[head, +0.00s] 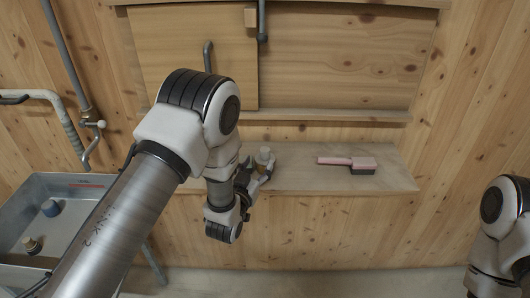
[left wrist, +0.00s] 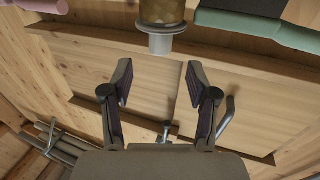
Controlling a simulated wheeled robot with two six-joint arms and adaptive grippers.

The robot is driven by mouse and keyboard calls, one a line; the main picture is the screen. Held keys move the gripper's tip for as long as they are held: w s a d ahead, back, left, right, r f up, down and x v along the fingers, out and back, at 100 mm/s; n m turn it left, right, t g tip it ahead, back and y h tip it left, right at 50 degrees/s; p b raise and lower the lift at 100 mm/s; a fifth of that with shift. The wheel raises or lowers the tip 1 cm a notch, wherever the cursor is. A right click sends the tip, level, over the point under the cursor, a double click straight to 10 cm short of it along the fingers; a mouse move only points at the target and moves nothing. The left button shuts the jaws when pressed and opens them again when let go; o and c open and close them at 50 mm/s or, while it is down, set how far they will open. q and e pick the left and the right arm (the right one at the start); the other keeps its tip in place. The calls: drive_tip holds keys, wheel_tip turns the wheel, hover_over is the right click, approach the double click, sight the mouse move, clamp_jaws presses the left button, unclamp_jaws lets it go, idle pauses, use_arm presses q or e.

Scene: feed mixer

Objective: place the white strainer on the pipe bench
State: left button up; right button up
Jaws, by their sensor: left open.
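A small strainer (head: 264,155) with a whitish cap and a tan body stands on the shelf-like bench (head: 300,180) along the wooden wall. In the left wrist view the strainer (left wrist: 161,28) shows cap down in the picture, beyond my fingertips. My left gripper (head: 257,173) is in front of the bench, close to the strainer. In the left wrist view my left gripper (left wrist: 160,80) has its fingers spread, with nothing between them and a gap to the strainer. My right gripper is out of view; only part of its arm shows at the right edge.
A pink brush (head: 347,162) lies on the bench right of the strainer. A metal basin (head: 90,183) at left holds a blue-capped piece (head: 51,208) and a cream-capped piece (head: 32,244). Pipes run up the left wall.

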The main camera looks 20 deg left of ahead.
sight(264, 155)
use_arm(q)
drive_tip(key=w, duration=0.1)
drive_tip(key=w+f, duration=0.1)
drive_tip(key=w, duration=0.1)
drive_tip(key=shift+w+p, duration=0.1)
drive_tip(key=shift+p, duration=0.25)
drive_tip(key=shift+w+r+p, duration=0.3)
drive_tip(key=shift+w+p, duration=0.6)
drive_tip(key=shift+w+f, duration=0.25)
drive_tip(key=shift+w, duration=0.75)
drive_tip(key=shift+w+d+f, duration=0.1)
drive_tip(key=shift+w+f, duration=0.15)
drive_tip(key=shift+s+r, duration=0.15)
drive_tip(key=shift+s, duration=0.1)
clamp_jaws()
drive_tip(key=shift+w, duration=0.1)
